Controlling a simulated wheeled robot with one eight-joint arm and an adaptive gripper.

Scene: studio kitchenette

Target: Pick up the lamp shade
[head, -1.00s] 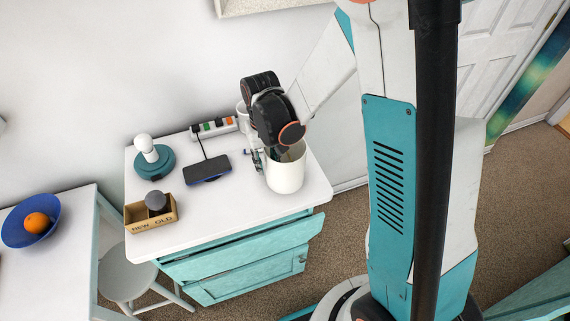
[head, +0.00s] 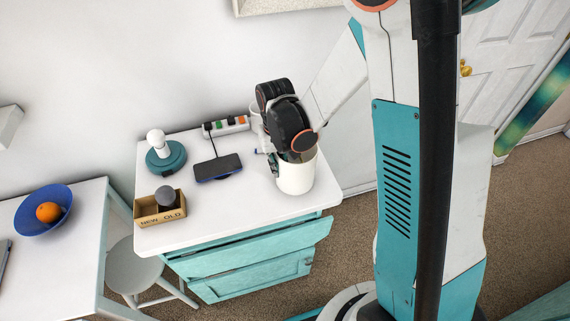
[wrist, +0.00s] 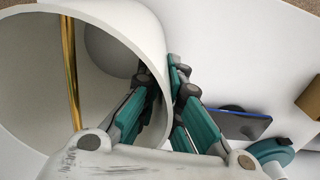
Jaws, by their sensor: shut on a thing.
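The lamp shade (head: 297,176) is a white open cylinder at the right end of the white-topped cabinet in the head view. In the wrist view the shade (wrist: 25,95) fills the left side, its open mouth towards the camera. My gripper (wrist: 168,85) is shut on its wall, one teal-padded finger inside the rim and the other outside. In the head view my gripper (head: 287,154) reaches down onto the shade's rim and hides part of it. I cannot tell whether the shade touches the top. The teal lamp base (head: 166,157) with a bare white bulb stands at the left.
A phone (head: 218,168) lies on the top between base and shade. A power strip (head: 227,126) lies along the wall. A box (head: 148,214) holding a grey bulb is at the front left. A white container (head: 257,116) is partly hidden behind my gripper.

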